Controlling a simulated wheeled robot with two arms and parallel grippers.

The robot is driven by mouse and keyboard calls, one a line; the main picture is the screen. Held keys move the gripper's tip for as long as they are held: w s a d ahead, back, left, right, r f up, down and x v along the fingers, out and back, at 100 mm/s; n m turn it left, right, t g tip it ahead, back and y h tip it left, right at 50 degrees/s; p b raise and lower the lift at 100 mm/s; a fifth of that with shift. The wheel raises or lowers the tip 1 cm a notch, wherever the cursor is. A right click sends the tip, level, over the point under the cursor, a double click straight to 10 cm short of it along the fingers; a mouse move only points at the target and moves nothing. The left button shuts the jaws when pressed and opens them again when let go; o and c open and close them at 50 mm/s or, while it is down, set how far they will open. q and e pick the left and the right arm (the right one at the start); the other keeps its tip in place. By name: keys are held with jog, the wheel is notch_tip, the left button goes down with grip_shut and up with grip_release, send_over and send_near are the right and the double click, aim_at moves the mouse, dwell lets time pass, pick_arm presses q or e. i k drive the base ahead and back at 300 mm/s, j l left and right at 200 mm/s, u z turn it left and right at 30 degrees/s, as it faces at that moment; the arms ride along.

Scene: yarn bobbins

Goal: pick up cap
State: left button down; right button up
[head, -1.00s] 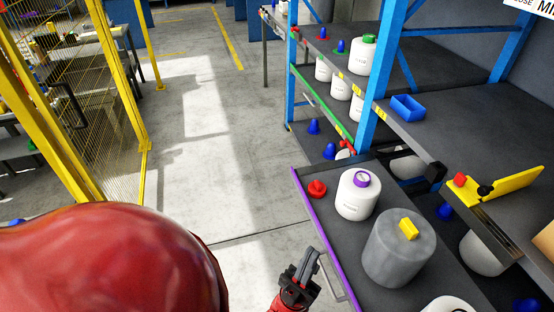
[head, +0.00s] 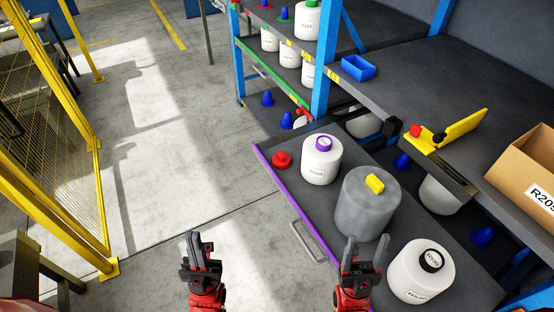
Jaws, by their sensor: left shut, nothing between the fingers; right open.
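A small red cap (head: 282,160) sits on the pulled-out grey drawer (head: 268,148) with a purple front edge, at its far left corner. It is beside a white bobbin with a purple top (head: 321,160). My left gripper (head: 195,240) is shut and empty over the floor, left of the drawer and well short of the cap. My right gripper (head: 365,244) is open and empty at the near part of the drawer, in front of the grey cylinder. Neither gripper touches the cap.
A grey cylinder with a yellow block (head: 366,205) and a white bobbin with a black top (head: 422,271) stand on the drawer. A metal handle (head: 306,243) juts from its front. Blue rack posts (head: 321,60) rise behind. The floor left is clear up to the yellow fence (head: 50,190).

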aim_at(282, 160)
jog(key=i+j+z, duration=0.15)
jog(key=i+j, duration=0.5)
jog(key=i+j+z, duration=0.1)
jog(key=i+j, duration=0.5)
jog(key=j, duration=0.15)
